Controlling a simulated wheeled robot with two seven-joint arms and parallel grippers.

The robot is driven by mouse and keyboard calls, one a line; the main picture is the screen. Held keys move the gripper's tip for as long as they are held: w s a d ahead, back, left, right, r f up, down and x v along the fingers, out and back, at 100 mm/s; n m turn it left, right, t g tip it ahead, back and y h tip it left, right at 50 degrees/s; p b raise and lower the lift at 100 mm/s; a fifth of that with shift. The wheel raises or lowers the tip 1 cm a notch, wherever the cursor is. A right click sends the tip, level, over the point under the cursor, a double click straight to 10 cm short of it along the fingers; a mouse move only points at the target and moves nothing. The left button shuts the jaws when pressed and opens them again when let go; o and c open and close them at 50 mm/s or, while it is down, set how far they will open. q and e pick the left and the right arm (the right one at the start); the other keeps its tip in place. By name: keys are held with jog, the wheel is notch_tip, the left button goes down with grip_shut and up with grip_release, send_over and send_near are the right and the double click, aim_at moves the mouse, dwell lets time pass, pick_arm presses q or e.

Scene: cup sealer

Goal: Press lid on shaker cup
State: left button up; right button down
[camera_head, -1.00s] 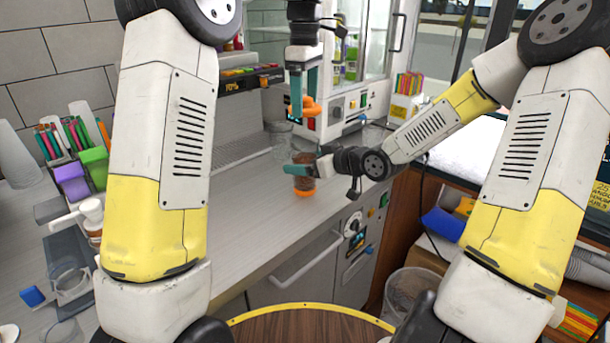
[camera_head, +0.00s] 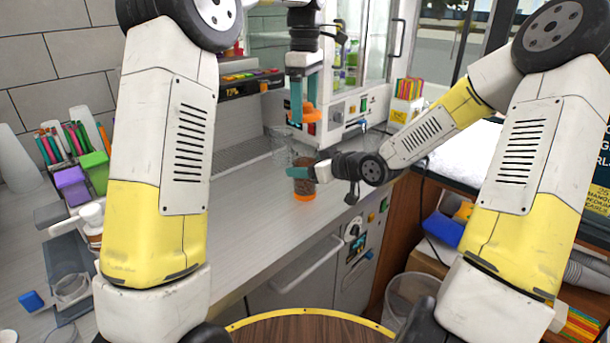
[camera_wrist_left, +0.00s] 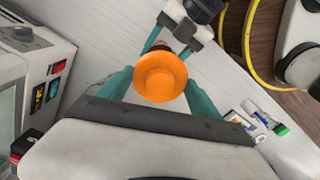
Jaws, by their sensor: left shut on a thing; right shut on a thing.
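The shaker cup (camera_head: 304,184) is dark with an orange base and stands upright near the counter's front edge. My right gripper (camera_head: 294,172) is shut on it from the right side. The orange lid (camera_head: 305,113) is held above the cup by my left gripper (camera_head: 303,105), whose teal fingers point down. A clear gap shows between lid and cup. In the left wrist view the lid (camera_wrist_left: 160,77) sits between the two teal fingers and hides most of the cup; a dark brown part of the cup shows just beyond the lid's rim.
A clear cup (camera_head: 280,146) stands behind the shaker. The sealing machine (camera_head: 345,112) is at the back right. Coloured boxes and pens (camera_head: 72,184) are at the left. The counter (camera_head: 235,225) left of the cup is clear. A bin (camera_head: 405,298) is below.

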pick_arm(q)
jog(key=shift+f, duration=2.4)
jog(key=shift+f, duration=0.95)
jog(key=shift+f, duration=0.55)
jog(key=o, duration=1.4)
notch_tip(320, 180, up, 12)
jog(key=shift+f, duration=0.1)
